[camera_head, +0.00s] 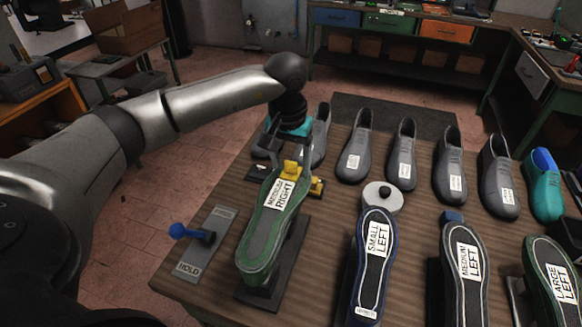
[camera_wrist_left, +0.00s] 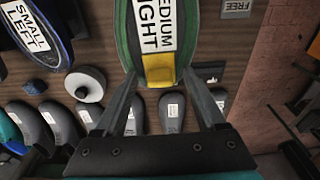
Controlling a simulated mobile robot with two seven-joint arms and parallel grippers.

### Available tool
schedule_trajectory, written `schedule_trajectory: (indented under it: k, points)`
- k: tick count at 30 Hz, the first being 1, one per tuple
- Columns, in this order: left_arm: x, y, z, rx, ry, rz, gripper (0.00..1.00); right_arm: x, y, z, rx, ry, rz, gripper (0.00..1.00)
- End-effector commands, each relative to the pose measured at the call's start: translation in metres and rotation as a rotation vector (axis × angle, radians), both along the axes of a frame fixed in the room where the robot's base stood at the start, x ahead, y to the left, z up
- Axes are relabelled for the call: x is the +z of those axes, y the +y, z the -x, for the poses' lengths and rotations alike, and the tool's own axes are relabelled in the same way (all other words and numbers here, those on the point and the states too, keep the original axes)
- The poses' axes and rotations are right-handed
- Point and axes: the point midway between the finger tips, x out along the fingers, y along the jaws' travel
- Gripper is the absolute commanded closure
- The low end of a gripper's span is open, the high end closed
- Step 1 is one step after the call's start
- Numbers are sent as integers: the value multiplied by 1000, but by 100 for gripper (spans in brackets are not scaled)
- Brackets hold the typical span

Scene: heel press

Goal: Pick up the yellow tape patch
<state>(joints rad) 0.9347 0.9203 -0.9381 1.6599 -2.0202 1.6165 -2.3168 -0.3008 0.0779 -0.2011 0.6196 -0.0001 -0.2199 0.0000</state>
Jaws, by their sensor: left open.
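A small yellow patch (camera_head: 291,170) shows at the far end of a green-rimmed sole form labelled "MEDIUM RIGHT" (camera_head: 262,235). In the left wrist view the yellow patch (camera_wrist_left: 160,74) lies across the tip of the green form (camera_wrist_left: 127,40). My left gripper (camera_head: 284,158) is over that end, pointing down. Its jaws (camera_wrist_left: 160,80) are open, with one finger on each side of the patch in that view. I cannot tell whether they touch it. Another yellow piece (camera_head: 317,187) shows just right of the form. My right gripper is not in view.
A HOLD/FREE plate (camera_head: 205,245) with a blue-knobbed lever (camera_head: 178,231) stands left of the form. Small left (camera_head: 372,262), medium left (camera_head: 465,270) and large left (camera_head: 556,280) forms stand to the right. Several grey shoes (camera_head: 403,150) line the back. A white round disc (camera_head: 383,198) is nearby.

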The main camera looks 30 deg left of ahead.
Motion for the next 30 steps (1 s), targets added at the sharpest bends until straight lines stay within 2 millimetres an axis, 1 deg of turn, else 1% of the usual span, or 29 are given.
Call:
schedule_trajectory:
  k: [7, 26, 30]
  points:
    - [-2, 0, 0, -1, -1, 0, 29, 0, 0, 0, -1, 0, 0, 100]
    - [-1, 0, 0, 0, 0, 0, 100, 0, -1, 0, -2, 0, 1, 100]
    - [-2, 0, 0, 0, 0, -1, 100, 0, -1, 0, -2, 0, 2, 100]
